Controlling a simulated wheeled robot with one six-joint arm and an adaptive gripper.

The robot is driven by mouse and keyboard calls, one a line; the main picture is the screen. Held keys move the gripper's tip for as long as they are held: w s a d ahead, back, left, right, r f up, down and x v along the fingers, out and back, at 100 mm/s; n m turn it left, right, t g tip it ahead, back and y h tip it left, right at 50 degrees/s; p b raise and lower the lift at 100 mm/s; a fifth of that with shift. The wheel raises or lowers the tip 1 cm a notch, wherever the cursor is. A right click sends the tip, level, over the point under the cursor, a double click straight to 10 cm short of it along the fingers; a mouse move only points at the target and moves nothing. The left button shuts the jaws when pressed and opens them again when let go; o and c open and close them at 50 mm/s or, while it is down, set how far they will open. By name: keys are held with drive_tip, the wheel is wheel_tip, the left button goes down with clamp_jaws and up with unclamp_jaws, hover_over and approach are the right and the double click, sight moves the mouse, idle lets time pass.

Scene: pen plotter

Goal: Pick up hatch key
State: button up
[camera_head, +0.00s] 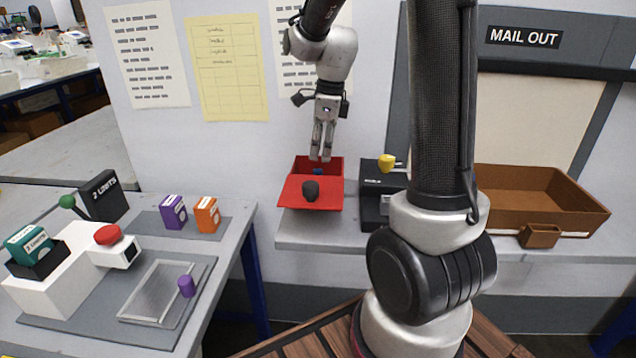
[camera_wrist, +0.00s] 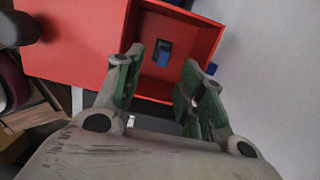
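A small blue object, probably the hatch key (camera_wrist: 163,52), lies inside the open red box (camera_wrist: 203,38). In the head view the blue object (camera_head: 318,171) shows just below my fingertips, partly hidden by the box's front. My gripper (camera_head: 321,157) points down over the box. In the wrist view my gripper (camera_wrist: 163,58) is open, its two fingers apart with the blue object between and beyond them; nothing is held.
A black device (camera_head: 377,190) with a yellow knob (camera_head: 387,162) stands close right of the box. A brown tray (camera_head: 560,205) is farther right. The wall is close behind the box. At left, a table holds purple (camera_head: 173,212) and orange (camera_head: 206,214) boxes and a white machine (camera_head: 65,275).

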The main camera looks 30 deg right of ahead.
sight(318, 169)
drive_tip(key=f, duration=0.5)
drive_tip(key=w+f, duration=0.1)
drive_tip(key=f, duration=0.1)
drive_tip(key=shift+a+f, duration=0.15)
drive_tip(key=shift+a, duration=0.1)
clamp_jaws()
